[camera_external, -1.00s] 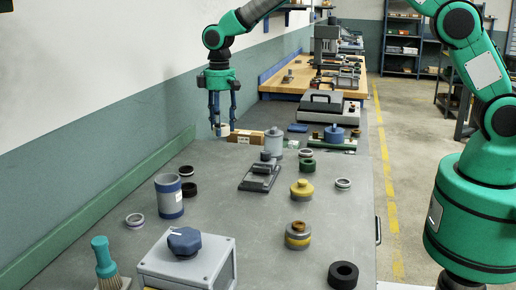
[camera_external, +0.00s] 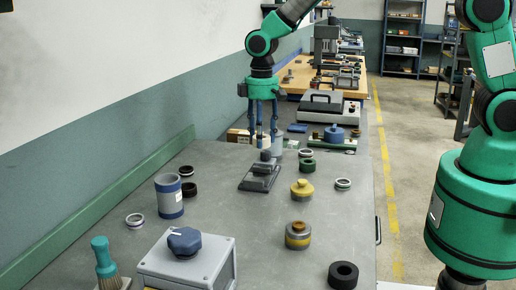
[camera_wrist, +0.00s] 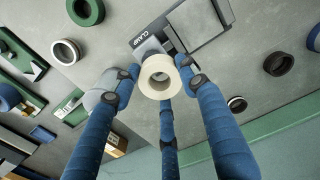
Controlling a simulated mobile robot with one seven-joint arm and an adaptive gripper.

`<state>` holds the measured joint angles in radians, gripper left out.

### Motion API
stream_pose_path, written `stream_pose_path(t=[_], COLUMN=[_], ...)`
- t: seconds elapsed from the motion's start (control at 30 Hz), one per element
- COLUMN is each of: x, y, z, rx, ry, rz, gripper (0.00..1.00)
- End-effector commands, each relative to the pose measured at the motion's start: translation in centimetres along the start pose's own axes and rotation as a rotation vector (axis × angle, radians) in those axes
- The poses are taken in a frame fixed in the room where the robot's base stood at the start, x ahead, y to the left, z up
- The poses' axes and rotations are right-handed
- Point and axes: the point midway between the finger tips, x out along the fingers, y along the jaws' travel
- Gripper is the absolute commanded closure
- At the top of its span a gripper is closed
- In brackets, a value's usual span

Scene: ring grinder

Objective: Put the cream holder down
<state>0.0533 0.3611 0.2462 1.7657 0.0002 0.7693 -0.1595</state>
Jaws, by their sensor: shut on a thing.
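The cream holder (camera_wrist: 158,77) is a short cream ring with a round hole, held between the blue fingertips of my gripper (camera_wrist: 160,92) in the wrist view. My gripper (camera_external: 262,138) is shut on it and points down, above the far part of the workbench. In the outside view the holder is mostly hidden among the fingers. The dark grey clamp fixture (camera_external: 260,177) lies on the bench just in front of the fingers. In the wrist view the fixture (camera_wrist: 196,24), labelled CLAMP, appears behind the holder; I cannot tell the height gap.
A grey canister (camera_external: 279,148) stands close to the fingers. A green ring (camera_external: 307,166), a yellow knobbed part (camera_external: 302,189) and a light ring (camera_external: 343,184) lie to the right. A cardboard box (camera_external: 238,135) is behind left.

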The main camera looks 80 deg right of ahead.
Motion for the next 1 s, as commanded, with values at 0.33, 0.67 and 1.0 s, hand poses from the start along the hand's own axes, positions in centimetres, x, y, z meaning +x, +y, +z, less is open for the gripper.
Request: stream_pose_path(t=[0.33,0.67,1.0], x=[0.8,2.0,3.2], y=[-2.6,-4.9,-6.5], z=[9.8,19.7,28.3], rx=[0.003,0.007,0.01], ry=[-0.001,-0.003,-0.002], rz=[0.0,0.0,0.0], gripper=[0.84,0.84,0.84])
